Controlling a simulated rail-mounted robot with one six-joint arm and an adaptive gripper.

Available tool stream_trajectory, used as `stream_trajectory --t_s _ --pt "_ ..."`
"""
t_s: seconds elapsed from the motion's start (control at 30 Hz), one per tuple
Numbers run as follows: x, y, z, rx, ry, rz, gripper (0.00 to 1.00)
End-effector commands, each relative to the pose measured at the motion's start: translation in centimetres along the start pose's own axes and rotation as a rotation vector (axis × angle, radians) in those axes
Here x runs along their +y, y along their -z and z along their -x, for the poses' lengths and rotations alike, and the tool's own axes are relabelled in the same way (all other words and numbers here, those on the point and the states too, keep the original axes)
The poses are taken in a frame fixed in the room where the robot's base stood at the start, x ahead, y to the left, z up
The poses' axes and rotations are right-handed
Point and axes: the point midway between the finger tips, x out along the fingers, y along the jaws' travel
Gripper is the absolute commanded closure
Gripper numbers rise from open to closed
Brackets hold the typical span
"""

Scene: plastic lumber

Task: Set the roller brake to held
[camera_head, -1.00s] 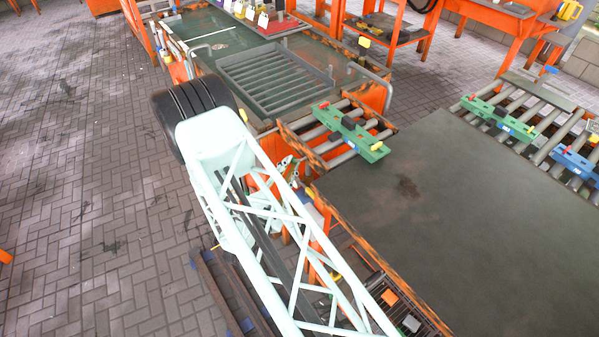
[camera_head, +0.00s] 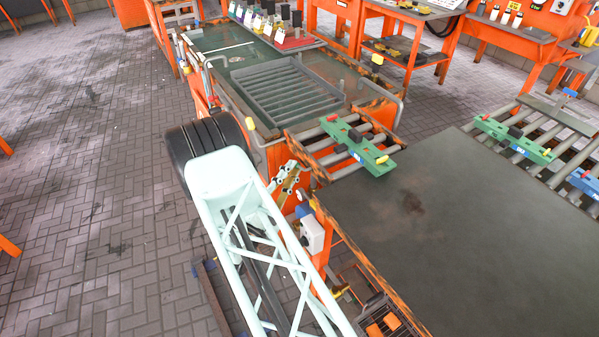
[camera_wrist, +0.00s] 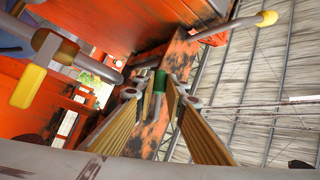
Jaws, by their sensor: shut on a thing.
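My gripper (camera_wrist: 157,95) points up in the wrist view, its two ribbed tan fingers closed in around a small lever with a green grip (camera_wrist: 159,82). The lever stands against a worn orange frame post (camera_wrist: 175,75). No label shows, so I cannot tell its setting or whether it is the roller brake. In the head view my gripper (camera_head: 289,179) is small and partly hidden by my arm, at the orange frame below the short roller section (camera_head: 335,147). The green-gripped lever cannot be made out there.
A yellow-handled lever (camera_wrist: 28,86) is at left in the wrist view, and a yellow-tipped bar (camera_wrist: 265,18) at upper right. A green fixture (camera_head: 362,147) lies across the rollers. A white box (camera_head: 312,234) sits on the frame near my arm.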

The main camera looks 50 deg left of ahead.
Motion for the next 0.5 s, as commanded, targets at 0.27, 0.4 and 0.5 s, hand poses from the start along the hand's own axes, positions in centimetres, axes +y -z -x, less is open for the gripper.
stream_trajectory --t_s 0.27,0.4,0.5 --pt "-0.06 -0.02 0.01 0.001 0.001 -0.003 1.00" --pt "-0.07 -0.03 0.00 0.001 0.001 -0.003 0.83" --pt "-0.08 -0.03 0.00 0.001 0.001 -0.003 0.74"
